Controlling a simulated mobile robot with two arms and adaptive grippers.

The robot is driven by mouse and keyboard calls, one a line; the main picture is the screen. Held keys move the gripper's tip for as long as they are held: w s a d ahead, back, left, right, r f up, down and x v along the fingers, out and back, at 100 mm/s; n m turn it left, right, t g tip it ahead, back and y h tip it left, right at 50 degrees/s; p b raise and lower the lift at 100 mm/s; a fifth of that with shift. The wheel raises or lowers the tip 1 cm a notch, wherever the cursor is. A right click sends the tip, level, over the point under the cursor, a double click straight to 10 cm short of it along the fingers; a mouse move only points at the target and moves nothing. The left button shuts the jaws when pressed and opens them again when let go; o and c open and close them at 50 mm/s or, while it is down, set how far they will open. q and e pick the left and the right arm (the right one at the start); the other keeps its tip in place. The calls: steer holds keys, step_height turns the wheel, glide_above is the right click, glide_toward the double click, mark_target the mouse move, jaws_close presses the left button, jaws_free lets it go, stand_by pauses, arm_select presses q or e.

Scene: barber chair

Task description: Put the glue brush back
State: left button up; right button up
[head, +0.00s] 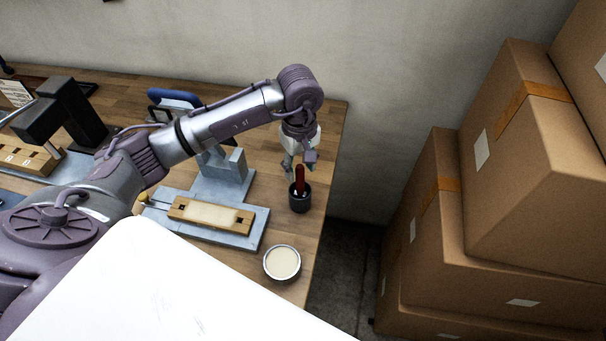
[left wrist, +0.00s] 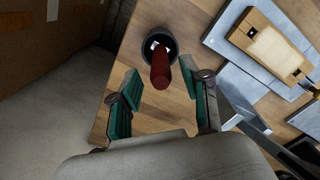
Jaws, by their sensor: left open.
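The glue brush (head: 299,177) has a dark red handle and stands in a small black cup (head: 300,202) near the right edge of the wooden table. In the left wrist view the brush (left wrist: 160,72) rises from the cup (left wrist: 146,44) toward the camera. My left gripper (head: 297,172) is at the brush handle in the head view. In the left wrist view its two green-padded fingers (left wrist: 163,102) are apart, with the handle's end just beyond the gap between them. The gripper is open and empty. My right gripper is not in view.
A round tin of cream-coloured contents (head: 282,263) stands in front of the cup. A grey fixture with a wooden block (head: 211,215) lies to the left. Cardboard boxes (head: 510,150) are stacked off the table at right.

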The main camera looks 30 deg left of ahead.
arm_select(q)
step_height(320, 180, up, 5)
steer(key=shift+r+p, duration=0.1)
steer(key=shift+p, duration=0.7)
steer(key=shift+r, duration=0.4)
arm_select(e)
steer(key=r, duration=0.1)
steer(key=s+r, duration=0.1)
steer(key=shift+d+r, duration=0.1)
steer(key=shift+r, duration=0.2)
arm_select(q)
steer(key=shift+f, duration=0.1)
